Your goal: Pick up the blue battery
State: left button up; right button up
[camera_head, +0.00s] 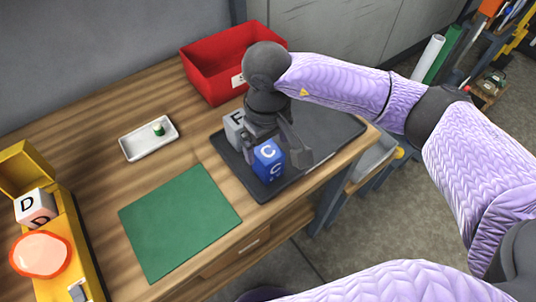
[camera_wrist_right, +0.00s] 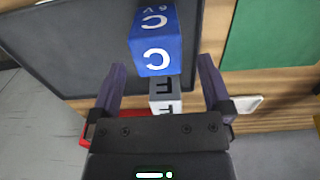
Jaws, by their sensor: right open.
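The blue battery (camera_head: 268,160) is a box-shaped block with white letters C. It stands on the dark grey tray (camera_head: 285,190) near its front left part. It also shows in the right wrist view (camera_wrist_right: 155,40). My right gripper (camera_head: 273,148) is open and directly over the battery, its fingers to either side of it in the head view. In the wrist view the open fingers (camera_wrist_right: 161,68) flank the battery's near end, with nothing gripped. Whether they touch it I cannot tell. My left gripper is not in view.
A grey-white block marked F (camera_head: 234,127) stands close behind the battery. A red bin (camera_head: 212,82), a white dish (camera_head: 136,147) with a small green item, a green mat (camera_head: 180,222) and a yellow box (camera_head: 68,235) with a D block are on the wooden table.

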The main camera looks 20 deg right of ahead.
aim_at(268, 151)
jog(key=f, duration=0.6)
jog(key=shift+w+d+b, duration=0.15)
jog(key=shift+w+b, duration=0.05)
jog(key=shift+b, duration=0.15)
jog(key=shift+r, duration=0.1)
grip_shut()
